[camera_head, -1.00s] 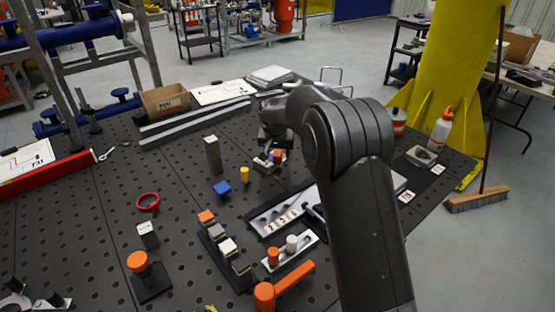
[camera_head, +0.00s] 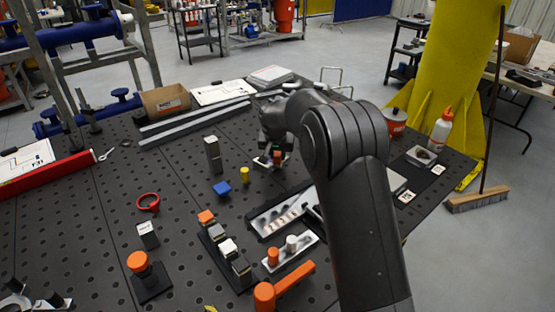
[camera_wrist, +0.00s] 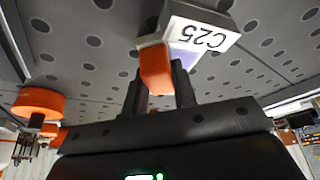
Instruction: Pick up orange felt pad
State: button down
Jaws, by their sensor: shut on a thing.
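The orange felt pad (camera_wrist: 155,70) shows as a small orange block between the two fingers of my gripper (camera_wrist: 160,82) in the wrist view. My gripper is shut on it. The pad's upper end is beside or against a white block marked C25 (camera_wrist: 203,36); I cannot tell whether they touch. In the head view my gripper (camera_head: 276,150) is low over the black perforated table, behind the small yellow cylinder, and largely hidden by my own arm. The pad shows there only as a small orange patch.
A grey upright block (camera_head: 212,155), a yellow cylinder (camera_head: 244,175) and a blue block (camera_head: 221,189) stand left of my gripper. A row of capped blocks (camera_head: 227,247) and a silver tray (camera_head: 283,217) lie nearer. The table's left middle is mostly clear.

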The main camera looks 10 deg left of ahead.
jog(key=shift+r, duration=0.45)
jog(key=r, duration=0.3)
jog(key=shift+d+r, duration=0.35)
jog(key=shift+d, duration=0.05)
jog(key=s+d+r, duration=0.2)
jog(key=d+r, duration=0.4)
jog(key=d, duration=0.4)
jog(key=n+y, duration=0.2)
jog(key=n, duration=0.3)
send_near(278, 153)
jog(key=w+f, duration=0.1)
jog(key=w+a+f, duration=0.1)
jog(key=f, duration=0.1)
jog(key=w+a+f, duration=0.1)
jog(key=f, duration=0.1)
jog(key=shift+w+f, duration=0.1)
jog(key=shift+w, duration=0.25)
jog(key=shift+m, duration=0.3)
jog(key=shift+f, duration=2)
jog(key=shift+f, duration=0.1)
